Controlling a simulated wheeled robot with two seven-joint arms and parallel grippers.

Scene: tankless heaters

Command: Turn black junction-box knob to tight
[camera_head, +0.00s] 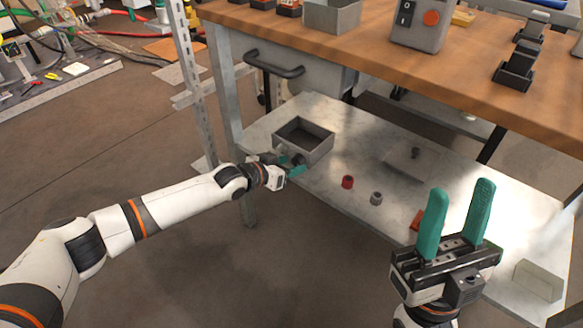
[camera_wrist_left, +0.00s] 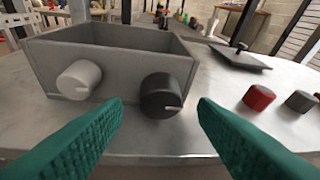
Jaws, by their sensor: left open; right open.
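The black knob (camera_wrist_left: 162,96) sits on the front wall of the grey open-topped junction box (camera_wrist_left: 110,70). Its pale pointer line points to the right and slightly down. A light grey knob (camera_wrist_left: 79,79) sits on the same wall to its left. In the head view the box (camera_head: 321,143) stands on the lower metal shelf, and the black knob (camera_head: 298,159) is just beyond my left gripper (camera_head: 291,165). My left gripper is open, its green fingers (camera_wrist_left: 160,118) on either side of the black knob and apart from it. My right gripper (camera_head: 455,222) is open and empty.
A red knob (camera_head: 347,182) and a grey knob (camera_head: 376,198) stand loose on the shelf (camera_head: 330,190). A flat plate with a post (camera_head: 408,160) lies further right. The wooden tabletop (camera_head: 460,75) overhangs the shelf, and a table leg (camera_head: 228,90) stands left of the box.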

